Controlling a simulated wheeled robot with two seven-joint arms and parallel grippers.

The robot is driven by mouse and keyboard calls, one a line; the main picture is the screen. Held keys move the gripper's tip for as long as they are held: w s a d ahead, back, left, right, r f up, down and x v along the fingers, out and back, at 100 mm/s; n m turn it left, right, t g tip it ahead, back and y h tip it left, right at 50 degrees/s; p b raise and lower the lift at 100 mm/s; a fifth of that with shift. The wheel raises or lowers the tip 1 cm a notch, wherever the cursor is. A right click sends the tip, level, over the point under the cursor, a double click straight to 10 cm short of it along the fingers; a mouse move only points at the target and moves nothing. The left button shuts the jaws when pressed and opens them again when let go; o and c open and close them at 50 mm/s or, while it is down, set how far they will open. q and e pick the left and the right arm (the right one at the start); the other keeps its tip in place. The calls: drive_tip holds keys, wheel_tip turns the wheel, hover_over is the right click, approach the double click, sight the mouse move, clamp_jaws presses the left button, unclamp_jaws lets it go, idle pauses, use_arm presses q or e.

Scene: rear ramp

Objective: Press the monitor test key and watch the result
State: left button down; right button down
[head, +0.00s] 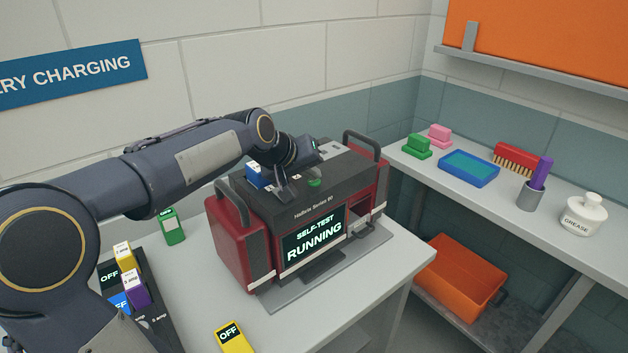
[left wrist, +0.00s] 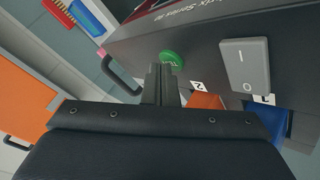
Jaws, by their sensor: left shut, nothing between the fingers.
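The monitor (head: 300,215) is a dark unit with red sides and grey handles, marked Hallbrix Series 80, on the light table. Its screen (head: 314,240) reads SELF-TEST RUNNING. The round green test key (head: 314,183) is on its top; it also shows in the left wrist view (left wrist: 172,60). My left gripper (head: 286,196) is shut and empty over the monitor's top. In the left wrist view its fingertips (left wrist: 160,70) are right beside the green key; I cannot tell whether they touch it. My right gripper is not in view.
A grey rocker switch (left wrist: 245,64) and blue (left wrist: 290,118) and orange (left wrist: 206,101) parts are near the key.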

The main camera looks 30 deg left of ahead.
sight(311, 183)
use_arm(q)
drive_tip(key=shift+r+p, duration=0.65)
drive_tip(key=shift+r, duration=0.15)
wheel_tip(311, 183, up, 5)
drive_tip(key=p, duration=0.4)
idle(0.4)
idle(0.4)
